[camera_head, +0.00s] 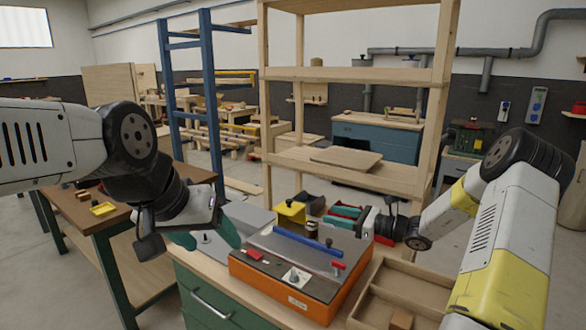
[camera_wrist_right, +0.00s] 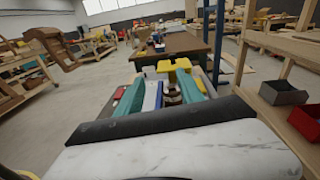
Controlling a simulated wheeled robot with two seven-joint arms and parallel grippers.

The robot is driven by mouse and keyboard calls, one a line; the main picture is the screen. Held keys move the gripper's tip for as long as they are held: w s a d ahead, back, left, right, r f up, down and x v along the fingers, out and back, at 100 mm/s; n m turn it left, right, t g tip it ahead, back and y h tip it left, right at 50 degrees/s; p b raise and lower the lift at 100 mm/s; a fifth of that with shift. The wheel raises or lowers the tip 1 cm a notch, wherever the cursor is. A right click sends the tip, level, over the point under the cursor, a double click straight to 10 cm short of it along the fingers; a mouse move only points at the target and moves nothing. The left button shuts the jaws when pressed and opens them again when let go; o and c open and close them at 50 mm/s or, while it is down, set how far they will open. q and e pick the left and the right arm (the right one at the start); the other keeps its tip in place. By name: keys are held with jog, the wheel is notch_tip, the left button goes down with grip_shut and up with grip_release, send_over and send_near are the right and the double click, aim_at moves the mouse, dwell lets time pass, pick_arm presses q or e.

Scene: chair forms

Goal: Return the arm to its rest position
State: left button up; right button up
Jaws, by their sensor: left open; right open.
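My left arm (camera_head: 130,150) comes in from the left and bends down over the left end of the workbench. Its gripper (camera_head: 207,236) has its teal fingers apart, with nothing seen between them. It hangs left of the orange machine (camera_head: 315,303). My right arm (camera_head: 505,240) comes in from the right, and its gripper (camera_head: 345,217) points left, behind the machine's right rear. Its teal fingers are apart in the right wrist view (camera_wrist_right: 162,95). Objects appear beyond and between those fingers, but I cannot see it gripping any.
A yellow block (camera_head: 291,212) stands behind the machine. A wooden compartment tray (camera_head: 375,310) holds a small block at the right front. A wooden shelf frame (camera_head: 440,100) rises behind my right arm. A table (camera_head: 105,218) with a yellow tray (camera_head: 103,209) stands at left.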

jog(key=s+a+r+n+g+h, duration=0.35)
jog(key=s+n, duration=0.25)
jog(key=s, duration=0.2)
jog(key=s+a+r+n+g+h, duration=0.25)
jog(key=s+a+r+n, duration=0.2)
jog(key=s+n, duration=0.35)
jog(key=s+d+r+n+t+h, duration=0.1)
jog(key=s+d+r+n+h, duration=0.2)
jog(key=s, duration=0.6)
jog(key=s+d+r+n+t+h, duration=0.2)
jog(key=s+d+n, duration=0.4)
jog(key=s, duration=0.3)
notch_tip(320, 180, up, 3)
jog(key=shift+s+f+n+h, duration=0.1)
jog(key=shift+s+n+h, duration=0.25)
jog(key=shift+h, duration=0.55)
